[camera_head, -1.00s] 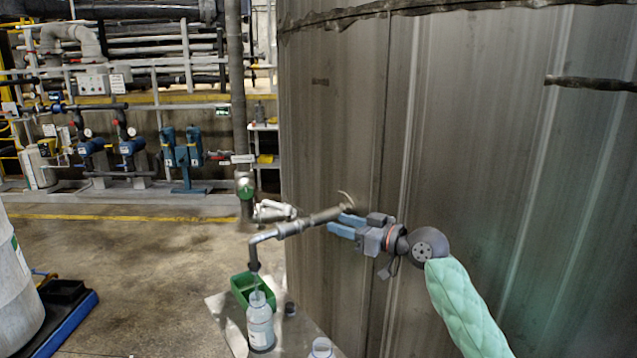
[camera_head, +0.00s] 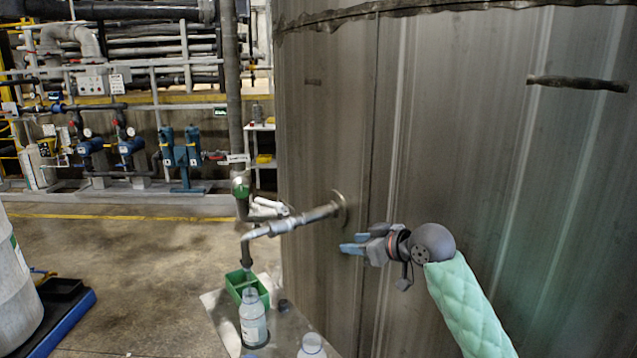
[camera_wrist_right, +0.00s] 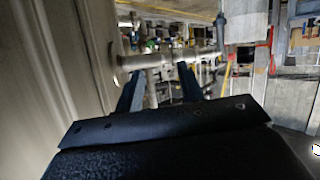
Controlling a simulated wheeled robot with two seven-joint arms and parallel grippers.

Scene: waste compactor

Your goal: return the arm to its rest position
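My right arm has a pale green quilted sleeve and comes in from the lower right of the head view. My right gripper (camera_head: 350,243) has blue fingers, which stand apart with nothing between them. It is beside the tank wall, a little below and right of where the pipe with its valve (camera_head: 292,222) meets the tank. In the right wrist view the two dark fingers (camera_wrist_right: 160,88) are also spread, with the pipe (camera_wrist_right: 158,60) visible beyond them. My left gripper is not in view.
The large grey metal tank (camera_head: 450,130) fills the right side, close to my right arm. A low stand carries a green bin (camera_head: 234,284), a clear bottle (camera_head: 253,318) under the pipe outlet and another bottle (camera_head: 311,347). A white drum (camera_head: 18,290) stands left. The floor between is open.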

